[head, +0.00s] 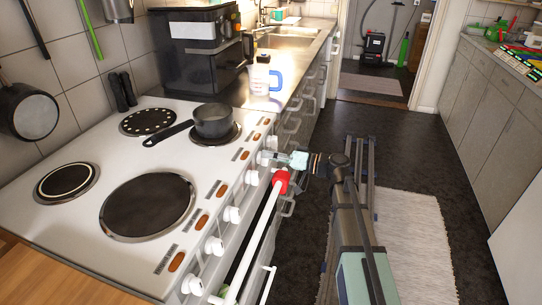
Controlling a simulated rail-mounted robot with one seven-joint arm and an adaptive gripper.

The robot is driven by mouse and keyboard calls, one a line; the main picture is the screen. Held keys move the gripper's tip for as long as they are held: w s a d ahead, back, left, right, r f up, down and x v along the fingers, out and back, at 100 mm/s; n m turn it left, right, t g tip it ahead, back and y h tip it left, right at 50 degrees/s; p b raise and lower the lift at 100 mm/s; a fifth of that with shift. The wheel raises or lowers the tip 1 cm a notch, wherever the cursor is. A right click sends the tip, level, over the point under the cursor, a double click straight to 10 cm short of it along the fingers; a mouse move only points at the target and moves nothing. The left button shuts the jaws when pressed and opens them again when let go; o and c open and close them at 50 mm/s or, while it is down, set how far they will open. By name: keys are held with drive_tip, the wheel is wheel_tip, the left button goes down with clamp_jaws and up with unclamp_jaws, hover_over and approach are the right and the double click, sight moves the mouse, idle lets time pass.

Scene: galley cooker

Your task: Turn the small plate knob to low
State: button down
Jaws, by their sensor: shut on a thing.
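The white cooker (75,223) has a row of white knobs along its front edge. My gripper (284,159) is at the far part of this row and is shut on a white knob (264,158). The fingers partly hide the knob, so its pointer and setting cannot be read. A nearer knob (251,177) and a farther knob (271,142) stand free beside it. The small plates include a far-left one (137,122), a near-left one (66,183), and one under a dark saucepan (213,121). Which knob serves which plate is too small to read.
A white rail with a red end (281,178) runs along the cooker front, just below my gripper. The saucepan's handle points left over the hob. A large dark plate (147,205) is bare. The floor (395,165) to the right is open, with a pale rug (415,240).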

drive_tip(key=shift+w+a+r, duration=0.1)
drive_tip(key=shift+a, duration=0.05)
drive_tip(key=c, duration=1)
unclamp_jaws()
drive_tip(key=v, duration=1.2)
